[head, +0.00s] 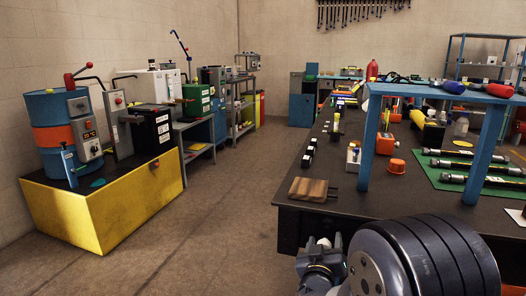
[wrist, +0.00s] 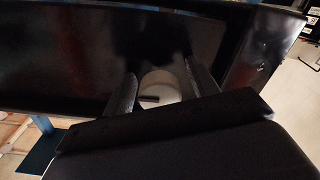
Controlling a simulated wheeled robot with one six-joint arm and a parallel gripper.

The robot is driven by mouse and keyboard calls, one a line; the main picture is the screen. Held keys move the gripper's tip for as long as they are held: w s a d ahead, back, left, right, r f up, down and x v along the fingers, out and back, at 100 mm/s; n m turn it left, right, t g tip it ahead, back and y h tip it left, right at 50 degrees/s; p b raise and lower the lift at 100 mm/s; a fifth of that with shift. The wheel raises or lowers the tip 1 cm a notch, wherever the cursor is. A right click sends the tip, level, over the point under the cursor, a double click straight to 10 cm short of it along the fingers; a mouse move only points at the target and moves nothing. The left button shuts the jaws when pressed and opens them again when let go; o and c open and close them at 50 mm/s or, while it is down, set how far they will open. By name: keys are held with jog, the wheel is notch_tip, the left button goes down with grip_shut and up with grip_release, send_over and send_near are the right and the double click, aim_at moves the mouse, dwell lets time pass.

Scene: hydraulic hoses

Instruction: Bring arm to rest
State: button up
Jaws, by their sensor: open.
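My gripper (wrist: 162,76) shows in the wrist view, with its two dark fingers apart. A pale round patch with a short dark bar shows between the fingers; I cannot tell what it is. No held object can be made out. A dark, glossy surface fills much of the wrist view beyond the fingers. In the head view my arm is folded low at the bottom right, in front of the near edge of the black workbench (head: 345,203). The fingers cannot be made out there.
A wooden block (head: 308,189) lies at the bench's near left corner. A blue raised shelf (head: 400,90) stands on the bench. An orange cap (head: 396,167) and hoses on a green mat (head: 440,178) lie nearby. A yellow platform (head: 120,215) stands left; the floor between is clear.

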jog(key=m+b, duration=0.2)
jog(key=m, duration=0.2)
jog(key=shift+f+m, duration=0.1)
jog(key=shift+m, duration=0.3)
jog(key=m+b, duration=0.2)
jog(key=m, duration=0.1)
jog(key=shift+m, duration=0.4)
jog(key=m+b, duration=0.2)
jog(key=m, duration=0.3)
jog(key=shift+s+a, duration=0.1)
jog(key=shift+s, duration=0.15)
jog(key=shift+s+a, duration=0.1)
jog(key=shift+s, duration=0.3)
